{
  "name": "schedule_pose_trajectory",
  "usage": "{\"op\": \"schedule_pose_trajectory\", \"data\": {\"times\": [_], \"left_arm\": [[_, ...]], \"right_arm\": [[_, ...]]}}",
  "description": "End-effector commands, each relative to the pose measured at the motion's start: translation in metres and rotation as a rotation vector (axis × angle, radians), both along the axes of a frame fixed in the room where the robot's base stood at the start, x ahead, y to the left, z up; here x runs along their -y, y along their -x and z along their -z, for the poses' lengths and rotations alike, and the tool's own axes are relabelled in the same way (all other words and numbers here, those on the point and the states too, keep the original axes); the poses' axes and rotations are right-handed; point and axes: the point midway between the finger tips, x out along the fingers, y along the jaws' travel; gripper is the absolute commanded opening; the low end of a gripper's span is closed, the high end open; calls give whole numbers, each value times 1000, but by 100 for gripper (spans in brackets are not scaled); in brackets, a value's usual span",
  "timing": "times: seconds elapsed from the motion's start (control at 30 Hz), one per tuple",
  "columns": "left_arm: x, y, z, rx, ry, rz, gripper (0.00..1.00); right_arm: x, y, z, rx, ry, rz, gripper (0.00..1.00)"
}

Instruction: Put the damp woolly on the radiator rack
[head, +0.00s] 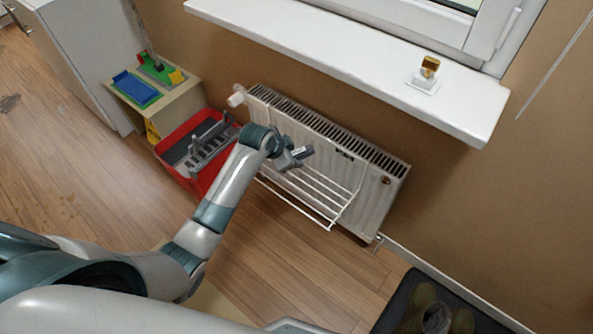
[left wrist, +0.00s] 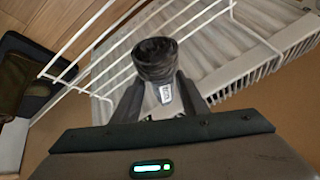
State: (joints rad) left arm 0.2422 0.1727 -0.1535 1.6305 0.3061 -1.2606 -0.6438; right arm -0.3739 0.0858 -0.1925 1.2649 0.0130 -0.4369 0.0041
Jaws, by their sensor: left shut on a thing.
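The white wire radiator rack (head: 310,191) hangs on the front of the radiator. The gripper is over the rack's upper part, close to the radiator. In the left wrist view the rack's bars (left wrist: 103,60) run behind the woolly; I cannot tell whether they touch. My right gripper is out of view.
The white radiator (head: 372,200) stands below a window sill (head: 350,55) that holds a small gold-coloured object (head: 430,67). A red crate (head: 206,178) with a grey insert stands left of the radiator, beside a small stand (head: 190,92). A dark container (head: 410,300) is at lower right.

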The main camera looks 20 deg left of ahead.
Motion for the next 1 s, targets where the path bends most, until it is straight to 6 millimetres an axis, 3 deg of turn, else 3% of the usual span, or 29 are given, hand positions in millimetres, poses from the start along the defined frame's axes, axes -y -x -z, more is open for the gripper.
{"op": "schedule_pose_trajectory", "data": {"times": [0.2, 0.67, 1.0], "left_arm": [[0, 0, 32, -1, 0, -1, 15], [0, 0, 41, 1, -1, 0, 15], [0, 0, 75, 0, -1, -2, 15]], "right_arm": [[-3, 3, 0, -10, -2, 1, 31], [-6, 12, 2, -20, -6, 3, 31], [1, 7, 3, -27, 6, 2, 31]]}}
